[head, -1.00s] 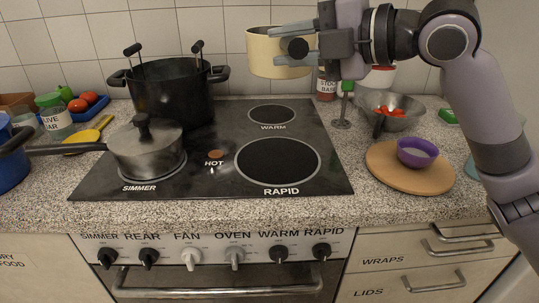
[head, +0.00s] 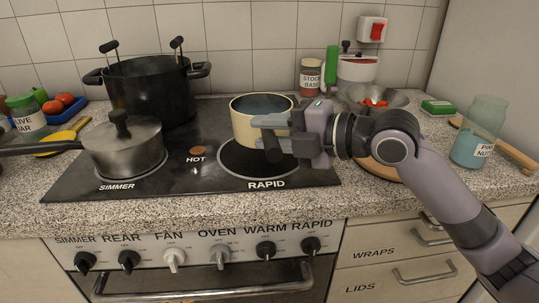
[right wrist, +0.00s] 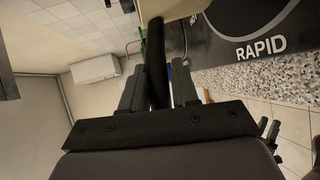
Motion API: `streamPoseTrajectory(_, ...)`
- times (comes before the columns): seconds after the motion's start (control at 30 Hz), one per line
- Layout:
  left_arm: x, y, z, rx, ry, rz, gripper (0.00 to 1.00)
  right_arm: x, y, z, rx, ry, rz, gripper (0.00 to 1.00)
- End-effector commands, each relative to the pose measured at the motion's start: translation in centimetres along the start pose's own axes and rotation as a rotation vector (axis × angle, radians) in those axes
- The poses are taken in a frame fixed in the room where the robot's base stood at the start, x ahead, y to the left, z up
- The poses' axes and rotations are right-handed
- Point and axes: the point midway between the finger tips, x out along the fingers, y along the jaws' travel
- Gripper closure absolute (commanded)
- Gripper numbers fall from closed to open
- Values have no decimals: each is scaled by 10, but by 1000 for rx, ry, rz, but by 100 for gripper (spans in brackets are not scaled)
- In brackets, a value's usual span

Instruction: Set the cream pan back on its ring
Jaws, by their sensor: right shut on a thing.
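The cream pan (head: 243,128) is upright in the head view, over the back-left part of the RAPID ring (head: 265,168). I cannot tell whether its base touches the hob or hangs just above it. My right gripper (head: 270,136) is at the pan's right front, shut on its dark handle. In the right wrist view the dark handle (right wrist: 157,65) runs between the two fingers (right wrist: 158,90). The RAPID lettering and part of the ring also show there.
A grey lidded pan (head: 124,148) stands on SIMMER, and a tall black pot (head: 150,95) stands behind it. The hob around HOT is clear.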

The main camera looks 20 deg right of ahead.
Motion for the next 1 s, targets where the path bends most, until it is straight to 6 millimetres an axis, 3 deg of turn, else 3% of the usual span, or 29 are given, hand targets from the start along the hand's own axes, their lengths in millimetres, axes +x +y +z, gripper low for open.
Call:
streamPoseTrajectory(0.3, 4, -1, 6, 4, -5, 2, 50, 7, -33, 0, -2, -2, 6, 100)
streamPoseTrajectory(0.77, 6, -1, 8, 4, -3, 2, 50, 8, -40, 0, -5, -2, 6, 100)
streamPoseTrajectory(0.8, 6, -1, 8, 3, -3, 2, 50, 8, -41, 0, 0, -1, 0, 61)
streamPoseTrajectory(0.83, 6, 0, 7, 3, -3, 2, 50, 8, -41, 0, 0, -1, 0, 51)
streamPoseTrajectory(0.87, 6, 0, 7, 2, -2, 2, 50, 8, -41, 0, 0, -1, 0, 45)
streamPoseTrajectory(1.0, 6, 0, 7, -2, -1, 2, 50, 8, -41, -1, 0, 0, 0, 45)
